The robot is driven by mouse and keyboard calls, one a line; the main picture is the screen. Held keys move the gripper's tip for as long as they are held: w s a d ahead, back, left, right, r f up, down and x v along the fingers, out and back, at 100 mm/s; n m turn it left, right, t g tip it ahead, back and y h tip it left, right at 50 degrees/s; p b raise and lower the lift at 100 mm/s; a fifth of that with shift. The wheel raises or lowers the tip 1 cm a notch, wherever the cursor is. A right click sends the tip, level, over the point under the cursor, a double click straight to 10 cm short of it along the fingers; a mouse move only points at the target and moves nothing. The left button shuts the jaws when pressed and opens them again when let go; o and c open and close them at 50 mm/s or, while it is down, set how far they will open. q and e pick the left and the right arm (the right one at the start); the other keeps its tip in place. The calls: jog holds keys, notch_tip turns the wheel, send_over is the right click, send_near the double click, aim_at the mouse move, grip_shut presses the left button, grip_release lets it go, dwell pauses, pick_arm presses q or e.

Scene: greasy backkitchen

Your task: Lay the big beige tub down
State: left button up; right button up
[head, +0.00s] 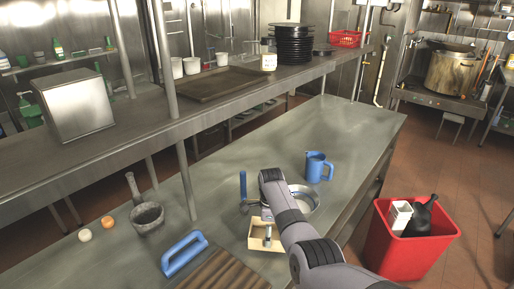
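A beige, open box-shaped tub (256,243) is at the work table, just below the end of my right arm. Its inside shows from above; the arm covers its right part, and I cannot tell whether it rests on the table. My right gripper (257,211) is just above and against it in the picture, mostly hidden behind its own arm; its fingers and any hold on the tub do not show clearly. My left gripper is not in view. A smaller cream container (268,62) stands on the upper shelf.
On the table (345,125) are a blue jug (318,167), metal bowl (305,200), blue-handled tool (243,186), blue-handled object (184,254), mortar (147,217) and ribbed brown board (222,272). A red bin (405,255) stands right. The table's far end is clear.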

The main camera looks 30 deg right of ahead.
jog(key=shift+f+b, duration=0.75)
jog(key=shift+f, duration=0.3)
jog(key=o, duration=1.3)
jog(key=shift+f, duration=0.1)
notch_tip(320, 180, up, 12)
jog(key=shift+r, duration=0.1)
